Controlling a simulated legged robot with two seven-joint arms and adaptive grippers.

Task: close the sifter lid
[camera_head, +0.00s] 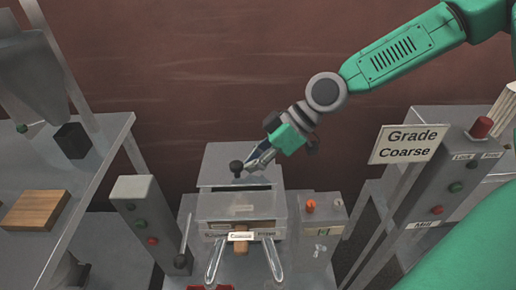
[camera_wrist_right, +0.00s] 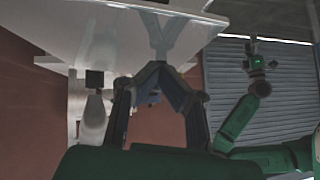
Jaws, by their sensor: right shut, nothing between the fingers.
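The sifter (camera_head: 240,207) is a grey box in the lower middle of the head view. Its grey lid panel (camera_head: 228,157) shows at the back, with a dark gap in front of it, so the lid is not flush over the box. A black knob (camera_head: 236,168) stands at the panel's front edge. My right gripper (camera_head: 252,166) is shut and empty, its tips just right of the knob; whether they touch is unclear. In the right wrist view its fingers (camera_wrist_right: 154,72) come together close to a pale, reflective surface. An arm of mine with a gripper (camera_wrist_right: 256,62), seemingly the left, shows small there.
Two bent metal handles (camera_head: 216,258) jut from the front of the sifter. Button posts stand left (camera_head: 143,215) and right (camera_head: 319,225). A "Grade Coarse" sign (camera_head: 406,145) and mill box (camera_head: 455,175) are at the right. A table with a wooden block (camera_head: 35,208) is at the left.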

